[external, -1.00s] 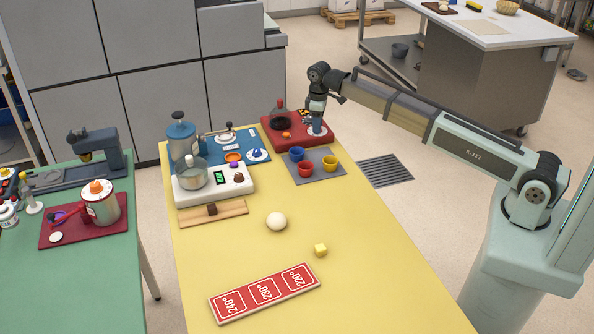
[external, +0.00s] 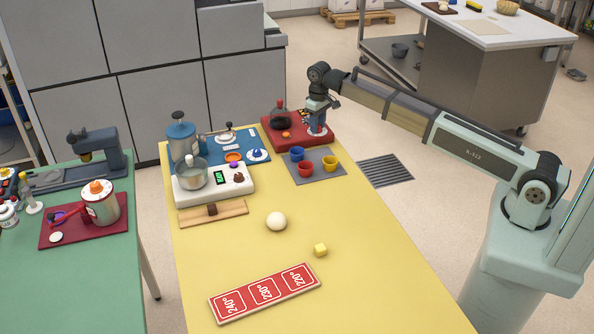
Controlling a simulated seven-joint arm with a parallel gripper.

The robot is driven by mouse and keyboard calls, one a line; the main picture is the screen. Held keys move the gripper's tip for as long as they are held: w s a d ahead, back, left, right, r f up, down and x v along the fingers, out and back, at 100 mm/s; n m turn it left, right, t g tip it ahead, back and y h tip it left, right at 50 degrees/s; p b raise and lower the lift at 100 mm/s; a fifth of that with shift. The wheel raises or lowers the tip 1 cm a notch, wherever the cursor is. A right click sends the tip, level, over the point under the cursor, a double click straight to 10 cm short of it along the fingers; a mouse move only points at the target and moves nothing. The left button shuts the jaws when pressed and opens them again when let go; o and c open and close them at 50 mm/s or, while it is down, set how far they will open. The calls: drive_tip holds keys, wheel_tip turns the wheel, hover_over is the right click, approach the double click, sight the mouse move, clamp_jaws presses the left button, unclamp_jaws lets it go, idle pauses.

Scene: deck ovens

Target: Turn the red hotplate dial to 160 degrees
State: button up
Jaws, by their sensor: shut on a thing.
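The red hotplate (external: 289,145) is a red base at the far end of the yellow table, with a dark round plate and a small flask on its left part. Its dial sits at the right part, mostly hidden under my gripper; a pale rim (external: 317,134) shows below the fingers. My gripper (external: 317,127) points down over that spot and is shut on the dial. The dial's pointer and scale are too small and covered to read.
A grey mat (external: 318,176) with blue, red and yellow cups lies just in front of the hotplate. A blue board and a white scale-like device (external: 235,188) with a pot stand left.

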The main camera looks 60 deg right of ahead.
drive_tip(key=o, duration=1)
wheel_tip(320, 180, up, 14)
drive_tip(key=shift+f, duration=0.1)
idle(0.4)
idle(0.3)
